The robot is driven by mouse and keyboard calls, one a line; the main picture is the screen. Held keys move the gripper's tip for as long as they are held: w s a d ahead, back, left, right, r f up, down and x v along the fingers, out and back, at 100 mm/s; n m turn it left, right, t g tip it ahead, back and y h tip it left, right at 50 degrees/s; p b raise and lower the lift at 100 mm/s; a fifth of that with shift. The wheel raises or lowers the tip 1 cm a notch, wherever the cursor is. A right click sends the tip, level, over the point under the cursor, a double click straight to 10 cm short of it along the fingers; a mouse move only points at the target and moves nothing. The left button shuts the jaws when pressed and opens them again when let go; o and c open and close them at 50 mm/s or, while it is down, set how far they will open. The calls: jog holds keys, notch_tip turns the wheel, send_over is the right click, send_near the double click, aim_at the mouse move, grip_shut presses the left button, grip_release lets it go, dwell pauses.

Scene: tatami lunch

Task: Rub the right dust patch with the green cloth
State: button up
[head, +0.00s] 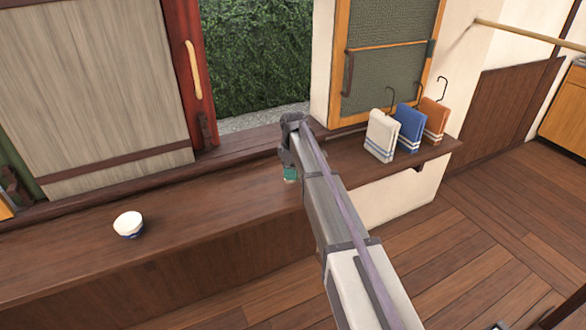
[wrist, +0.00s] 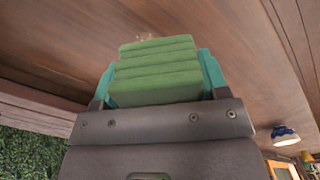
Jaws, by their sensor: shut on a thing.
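My gripper (head: 290,175) is low over the dark wooden ledge, right of the middle of its length in the head view. In the wrist view my gripper (wrist: 158,78) has its teal fingers shut on the green cloth (wrist: 158,68), a folded block with ridges. A small patch of faint tan specks, seemingly dust (wrist: 145,38), shows on the wood just past the cloth's far edge. Part of it may lie hidden under the cloth. I cannot tell whether the cloth touches the wood. My arm hides part of the ledge in the head view.
A white and blue bowl (head: 128,225) stands on the ledge (head: 215,210) at the left. White (head: 381,136), blue (head: 410,127) and orange (head: 434,119) hanging cloths stand at the ledge's right end. The ledge between bowl and gripper is clear.

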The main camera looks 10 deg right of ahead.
jog(key=shift+r+p, duration=0.55)
jog(key=shift+r, duration=0.5)
notch_tip(320, 180, up, 3)
jog(key=p, duration=0.3)
jog(key=shift+r, duration=0.15)
jog(key=shift+a, duration=0.1)
